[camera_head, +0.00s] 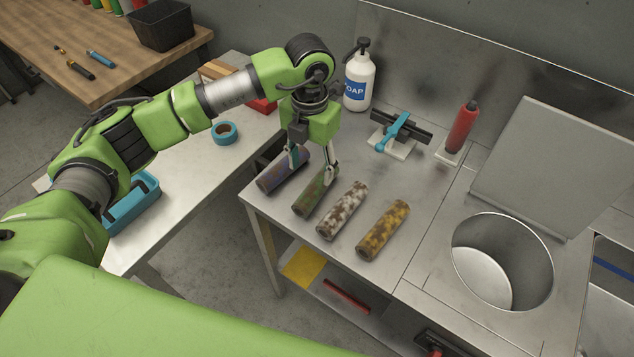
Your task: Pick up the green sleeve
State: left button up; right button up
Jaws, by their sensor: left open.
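The green sleeve (313,194) is a dull green, worn cylinder lying on the steel counter, second from the left in a row of similar sleeves. My left gripper (310,170) points down just over it, fingers open, one finger on either side of the sleeve's upper part. Whether the fingers touch it I cannot tell. A bluish-purple sleeve (279,174) lies to its left, close to the left finger. A white and brown sleeve (342,210) and a yellow and brown sleeve (382,230) lie to its right. My right gripper is not in view.
Behind the sleeves stand a soap bottle (358,80), a teal-handled tool on a stand (395,133) and a red cylinder (463,127). A round steel basin opening (503,262) is to the right. A side table with blue tape (225,132) and a blue tray (133,205) is at left.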

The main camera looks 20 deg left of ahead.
aim_at(311, 190)
pick_arm(q)
notch_tip(311, 190, down, 3)
jog(key=shift+w+p, duration=0.1)
jog(key=shift+p, duration=0.2)
jog(key=shift+w+f+p, duration=0.1)
jog(key=shift+f+p, duration=0.4)
jog(key=shift+f, duration=0.4)
notch_tip(311, 190, down, 4)
jog(key=shift+r+p, duration=0.25)
jog(key=shift+p, duration=0.6)
jog(key=shift+f, duration=0.45)
jog(key=shift+c, duration=0.2)
jog(key=c, duration=1.1)
jog(key=shift+c, duration=0.2)
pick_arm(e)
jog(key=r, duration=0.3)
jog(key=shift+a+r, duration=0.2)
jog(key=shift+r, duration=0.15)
